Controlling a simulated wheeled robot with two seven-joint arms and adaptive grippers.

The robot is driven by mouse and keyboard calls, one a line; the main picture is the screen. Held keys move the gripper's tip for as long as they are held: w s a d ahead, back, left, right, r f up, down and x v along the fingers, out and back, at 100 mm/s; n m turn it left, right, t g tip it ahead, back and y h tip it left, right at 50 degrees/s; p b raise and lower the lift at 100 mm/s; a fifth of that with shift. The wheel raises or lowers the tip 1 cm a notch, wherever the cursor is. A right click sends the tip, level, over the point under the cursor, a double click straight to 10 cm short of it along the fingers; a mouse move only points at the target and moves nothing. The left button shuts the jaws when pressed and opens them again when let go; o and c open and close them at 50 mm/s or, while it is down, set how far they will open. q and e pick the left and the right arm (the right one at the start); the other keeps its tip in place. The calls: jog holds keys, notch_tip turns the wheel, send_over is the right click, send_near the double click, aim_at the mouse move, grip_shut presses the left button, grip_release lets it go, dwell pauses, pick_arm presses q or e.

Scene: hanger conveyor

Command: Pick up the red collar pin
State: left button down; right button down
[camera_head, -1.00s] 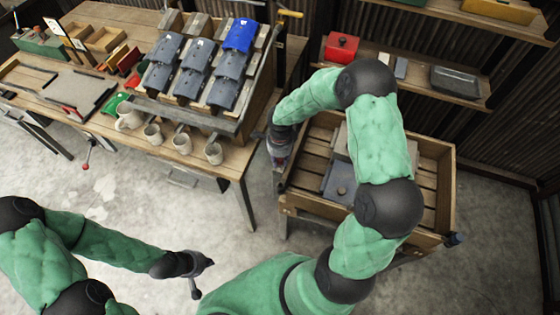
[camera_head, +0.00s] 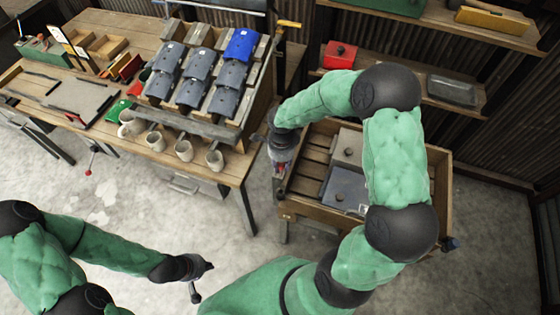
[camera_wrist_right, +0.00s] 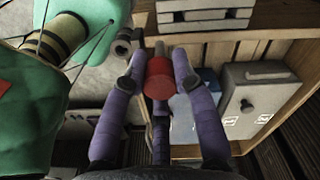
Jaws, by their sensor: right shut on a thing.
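The red collar pin (camera_wrist_right: 159,79) shows in the right wrist view as a red cylinder with a grey shaft behind it. My right gripper (camera_wrist_right: 160,72) has its purple fingers closed around the red part. In the head view my right gripper (camera_head: 281,168) hangs over the left end of the wooden crate, with a bit of red at its tips. My left gripper (camera_head: 202,281) is over bare floor at the lower left, its fingers apart and empty.
The wooden crate (camera_head: 290,205) holds grey boxes (camera_head: 345,188). To its left, a workbench (camera_head: 236,170) carries mugs (camera_head: 184,150) and a sloped rack of grey and blue pieces (camera_head: 198,64). A shelf behind (camera_head: 483,103) has a red box (camera_head: 340,55). Floor between is clear.

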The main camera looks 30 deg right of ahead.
jog(key=s+a+r+p, duration=0.25)
jog(key=s+r, duration=0.35)
jog(key=s, duration=0.3)
jog(key=shift+w+a+f+b, duration=0.2)
jog(key=shift+w+b, duration=0.45)
jog(key=shift+b, duration=0.45)
jog(key=shift+w+a+f+b, duration=0.1)
jog(key=shift+w+f+b, duration=0.15)
jog(key=shift+w+b, duration=0.7)
jog(key=shift+w+a+f+b, duration=0.15)
jog(key=shift+w+b, duration=0.25)
jog(key=shift+b, duration=0.9)
jog(key=shift+d+f, duration=0.1)
jog(key=shift+f, duration=0.05)
notch_tip(320, 180, down, 5)
jog(key=b, duration=0.4)
jog(key=shift+f, duration=0.2)
jog(key=shift+b, duration=0.35)
jog(key=shift+f+b, duration=0.5)
jog(key=shift+b, duration=0.05)
